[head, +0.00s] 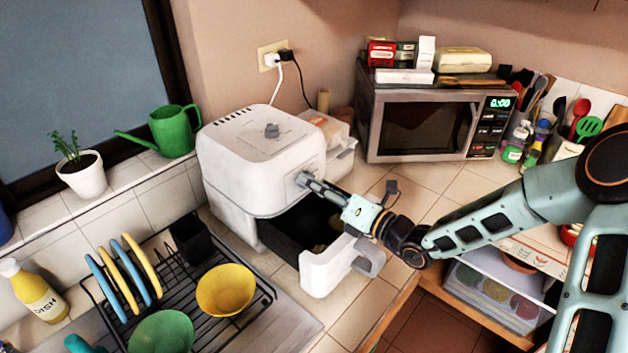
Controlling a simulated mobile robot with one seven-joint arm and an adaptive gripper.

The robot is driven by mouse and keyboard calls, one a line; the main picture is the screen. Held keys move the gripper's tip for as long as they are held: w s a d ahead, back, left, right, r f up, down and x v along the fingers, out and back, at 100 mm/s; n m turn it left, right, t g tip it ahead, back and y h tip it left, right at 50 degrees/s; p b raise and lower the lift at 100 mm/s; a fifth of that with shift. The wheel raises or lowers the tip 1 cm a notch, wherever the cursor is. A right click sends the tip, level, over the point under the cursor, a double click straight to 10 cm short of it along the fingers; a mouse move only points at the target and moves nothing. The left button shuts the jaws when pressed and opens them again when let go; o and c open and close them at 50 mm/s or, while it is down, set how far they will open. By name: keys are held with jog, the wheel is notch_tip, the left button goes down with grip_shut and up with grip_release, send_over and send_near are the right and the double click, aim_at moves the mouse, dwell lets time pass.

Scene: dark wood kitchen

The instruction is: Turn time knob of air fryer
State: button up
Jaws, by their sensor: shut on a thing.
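The white air fryer (240,165) stands on the tiled counter. Its drawer (325,270) is pulled out at the front, with a dark basket inside. A grey knob (272,130) sits on the top of the fryer. My gripper (304,180) reaches in from the right to the front face, above the open drawer. It is shut on a small grey front knob there, which the fingers mostly hide. I cannot read any markings on either knob, so I cannot tell which one is for time.
A dish rack (262,287) with plates and bowls stands in front at left. A microwave (425,115) stands at the back right. The drawer handle (370,257) sticks out below my arm. A watering can (170,130) is left of the fryer.

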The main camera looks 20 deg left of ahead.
dwell(0.4)
jog(key=o, duration=1.2)
jog(key=shift+c, duration=0.2)
jog(key=shift+d, duration=0.1)
jog(key=v, duration=1.2)
jog(key=shift+r, duration=0.2)
